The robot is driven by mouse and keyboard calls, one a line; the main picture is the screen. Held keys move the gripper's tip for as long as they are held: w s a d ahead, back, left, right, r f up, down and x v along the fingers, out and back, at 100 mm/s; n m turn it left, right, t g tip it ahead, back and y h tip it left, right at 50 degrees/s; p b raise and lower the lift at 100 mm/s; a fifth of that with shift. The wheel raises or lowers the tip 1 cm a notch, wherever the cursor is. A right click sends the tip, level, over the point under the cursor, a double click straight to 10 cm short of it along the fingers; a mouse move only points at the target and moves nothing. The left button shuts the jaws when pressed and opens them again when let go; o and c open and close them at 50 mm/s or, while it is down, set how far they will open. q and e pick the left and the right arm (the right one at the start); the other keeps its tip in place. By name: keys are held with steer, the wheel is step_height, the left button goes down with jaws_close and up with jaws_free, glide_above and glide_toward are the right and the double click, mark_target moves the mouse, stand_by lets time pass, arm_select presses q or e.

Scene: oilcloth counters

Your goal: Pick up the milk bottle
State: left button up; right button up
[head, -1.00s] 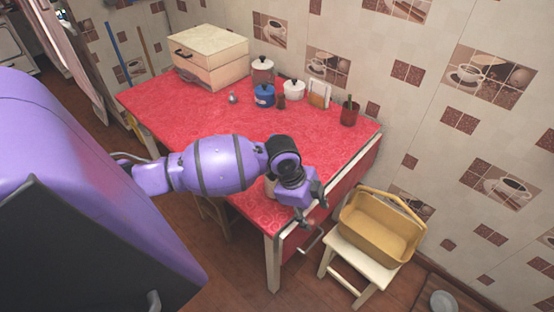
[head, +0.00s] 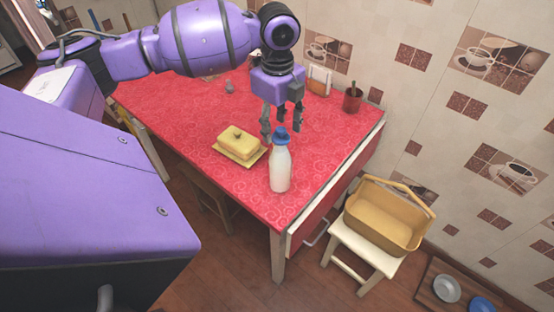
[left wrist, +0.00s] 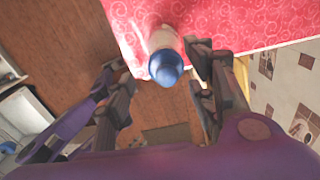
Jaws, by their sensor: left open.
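The milk bottle (head: 280,169) is white with a blue cap and stands upright near the front corner of the red table (head: 228,197). My left gripper (head: 282,134) is open just behind and above the bottle in the head view, its fingers near the cap. In the left wrist view, the blue cap (left wrist: 166,68) shows between the two fingers of my left gripper (left wrist: 158,85), with the white bottle body beyond it. I cannot tell whether the fingers touch the bottle. My right gripper is not in view.
A yellow butter dish (head: 239,145) stands just left of the bottle. A red cup (head: 352,100) and a napkin holder (head: 319,80) are at the back. A yellow basket (head: 385,218) sits on a stool (head: 362,250) right of the table. Bowls (head: 447,288) lie at lower right.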

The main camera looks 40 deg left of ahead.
mark_target(279, 138)
arm_select(q)
step_height(279, 138, down, 3)
steer(key=shift+d+r, duration=0.15)
step_height(279, 138, down, 4)
steer(key=shift+f, duration=0.15)
jaws_close()
stand_by(0.3)
